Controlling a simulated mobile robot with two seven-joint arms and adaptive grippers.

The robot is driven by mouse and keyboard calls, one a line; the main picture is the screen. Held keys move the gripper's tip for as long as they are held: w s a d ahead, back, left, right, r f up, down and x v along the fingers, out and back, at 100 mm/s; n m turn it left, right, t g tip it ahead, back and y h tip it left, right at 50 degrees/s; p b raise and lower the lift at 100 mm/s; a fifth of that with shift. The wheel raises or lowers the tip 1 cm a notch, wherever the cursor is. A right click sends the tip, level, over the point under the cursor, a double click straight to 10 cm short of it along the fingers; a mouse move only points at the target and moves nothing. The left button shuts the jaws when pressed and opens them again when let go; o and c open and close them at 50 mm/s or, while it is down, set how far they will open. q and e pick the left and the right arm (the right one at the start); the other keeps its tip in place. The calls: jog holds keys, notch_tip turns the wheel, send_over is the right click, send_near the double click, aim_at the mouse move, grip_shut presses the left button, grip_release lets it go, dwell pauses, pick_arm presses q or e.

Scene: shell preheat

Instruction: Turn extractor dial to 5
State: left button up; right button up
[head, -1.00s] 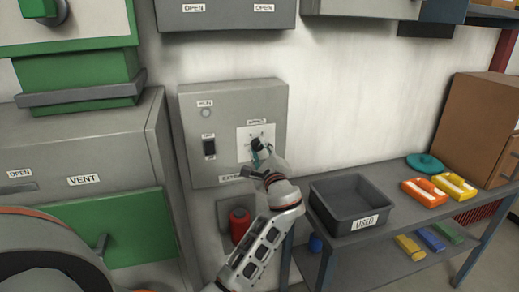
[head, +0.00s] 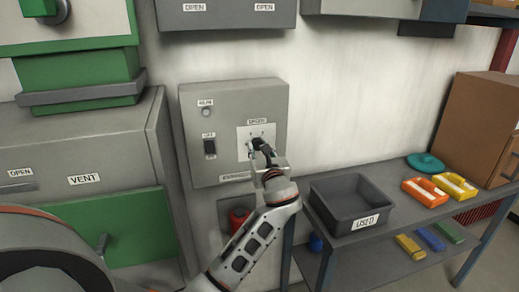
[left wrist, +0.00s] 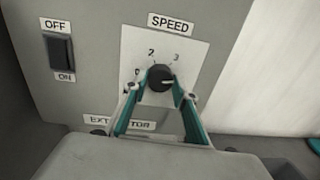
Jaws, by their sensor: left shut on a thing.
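The extractor control box (head: 200,100) is grey and fixed to the wall. Its black round dial (left wrist: 160,78) sits on a white plate under the SPEED label (left wrist: 171,23). The left wrist view shows 2 and 3 above the dial; the fingers hide much of the scale. A pale mark on the dial points roughly right, but I cannot read its number. My left gripper (left wrist: 158,92) is shut on the dial, one teal-padded finger on each side. In the head view, my left gripper (head: 263,153) covers much of the dial. My right gripper is not in view.
An OFF/ON switch (left wrist: 61,53) is left of the dial on the same box. A grey USED bin (head: 335,222) stands on a shelf table to the right, near my arm. A red container (head: 238,218) is below the box.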

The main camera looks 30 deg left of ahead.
pick_arm(q)
jog(key=shift+f+m, duration=0.1)
jog(key=shift+m, duration=0.9)
jog(key=o, duration=1.1)
jog(key=shift+d, duration=0.1)
jog(key=v, duration=1.2)
